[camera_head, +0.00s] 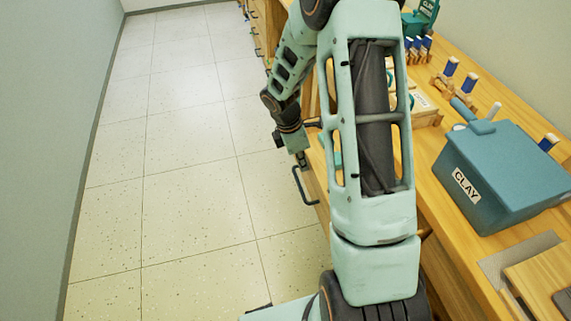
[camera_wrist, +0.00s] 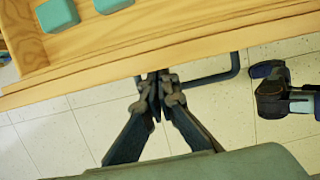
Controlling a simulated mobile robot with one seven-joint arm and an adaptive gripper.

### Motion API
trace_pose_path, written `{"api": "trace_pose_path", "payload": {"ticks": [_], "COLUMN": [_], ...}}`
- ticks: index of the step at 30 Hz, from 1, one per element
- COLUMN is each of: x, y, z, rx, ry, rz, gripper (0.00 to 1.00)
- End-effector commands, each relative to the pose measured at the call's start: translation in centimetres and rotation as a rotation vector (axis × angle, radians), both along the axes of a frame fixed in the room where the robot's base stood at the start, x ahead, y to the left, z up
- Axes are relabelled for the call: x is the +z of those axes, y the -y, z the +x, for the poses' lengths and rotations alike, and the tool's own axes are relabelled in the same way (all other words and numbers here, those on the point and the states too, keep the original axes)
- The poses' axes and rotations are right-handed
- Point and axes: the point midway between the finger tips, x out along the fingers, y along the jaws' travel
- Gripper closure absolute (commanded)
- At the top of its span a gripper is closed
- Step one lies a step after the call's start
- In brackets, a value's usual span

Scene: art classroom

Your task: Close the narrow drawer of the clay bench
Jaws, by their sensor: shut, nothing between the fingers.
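The narrow drawer shows in the wrist view as a pale wooden front edge (camera_wrist: 130,62) with teal blocks (camera_wrist: 57,14) lying behind it, so it stands open. Its dark bar handle (camera_wrist: 222,77) sticks out from the front; the handle also shows in the head view (camera_head: 297,187). My gripper (camera_wrist: 160,80) is shut and empty. Its fingertips are at the drawer front, just left of most of the handle in the wrist view; I cannot tell whether they touch. In the head view my gripper (camera_head: 301,159) is small, and my arm hides much of the drawer.
The clay bench top (camera_head: 455,215) runs along the right. It carries a blue clay box (camera_head: 500,180), blue-and-wood tools (camera_head: 468,82) and a grey mesh piece (camera_head: 518,258). The tiled floor (camera_head: 185,170) at left is clear up to the wall (camera_head: 45,130).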

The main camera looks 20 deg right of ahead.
Motion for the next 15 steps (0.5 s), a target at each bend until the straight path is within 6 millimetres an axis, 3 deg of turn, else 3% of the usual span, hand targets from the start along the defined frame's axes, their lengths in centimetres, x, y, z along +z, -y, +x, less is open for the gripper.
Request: {"api": "trace_pose_path", "payload": {"ticks": [1, 6, 15], "x": [0.4, 0.4, 0.3], "y": [1.8, 6.5, 13.8], "z": [-0.1, -0.2, -0.1], "rx": [-0.008, -0.008, -0.006], "ry": [-0.003, -0.002, -0.002], "rz": [-0.002, -0.002, -0.001], "gripper": [1.0, 1.0, 1.0]}}
